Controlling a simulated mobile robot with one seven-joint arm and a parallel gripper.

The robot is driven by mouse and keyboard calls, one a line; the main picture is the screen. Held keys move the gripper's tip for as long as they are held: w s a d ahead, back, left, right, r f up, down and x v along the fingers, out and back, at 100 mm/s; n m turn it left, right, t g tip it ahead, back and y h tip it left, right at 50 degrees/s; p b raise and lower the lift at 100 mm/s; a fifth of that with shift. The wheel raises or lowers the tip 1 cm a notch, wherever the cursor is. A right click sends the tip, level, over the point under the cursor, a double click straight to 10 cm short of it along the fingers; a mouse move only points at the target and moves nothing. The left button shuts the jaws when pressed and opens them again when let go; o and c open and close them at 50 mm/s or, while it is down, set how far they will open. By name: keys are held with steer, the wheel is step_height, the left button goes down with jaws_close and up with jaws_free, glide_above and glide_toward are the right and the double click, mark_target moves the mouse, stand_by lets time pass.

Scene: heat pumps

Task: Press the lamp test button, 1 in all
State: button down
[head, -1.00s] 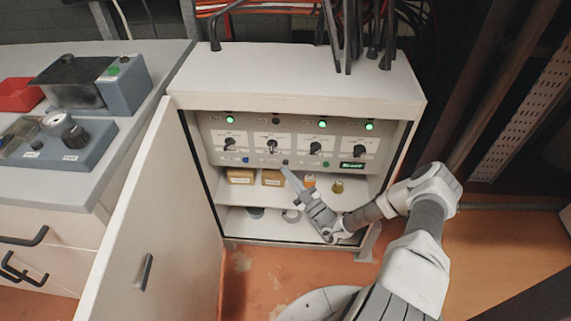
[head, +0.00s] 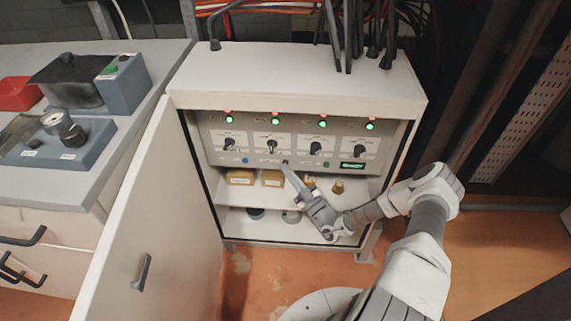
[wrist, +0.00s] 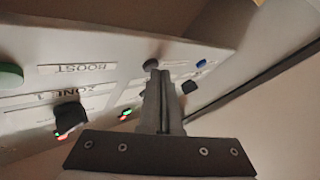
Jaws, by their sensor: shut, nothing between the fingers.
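The control panel (head: 240,135) is inside the open cabinet, with several dark knobs and a row of lamps. The fingertips (wrist: 154,74) partly hide the button in the wrist view. Its label is unreadable.
The blue button (head: 245,160) is left of my fingertips and the green button (head: 326,164) right. Boxes (head: 272,178) stand on the shelf below. The open cabinet door (head: 140,220) is at the left, beside a bench (head: 100,180). Cables hang above the cabinet top.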

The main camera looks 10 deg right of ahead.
stand_by(0.4)
steer(key=shift+s+a, duration=0.2)
steer(key=shift+s, duration=0.45)
steer(key=shift+s+a+p, duration=0.25)
steer(key=shift+s+p, duration=0.05)
steer(key=shift+s, duration=0.5)
steer(key=shift+s+a+p, duration=0.3)
steer(key=shift+s, duration=0.5)
steer(key=shift+s+a+p, duration=0.25)
steer(key=shift+s+p, duration=0.05)
steer(key=shift+s, duration=0.5)
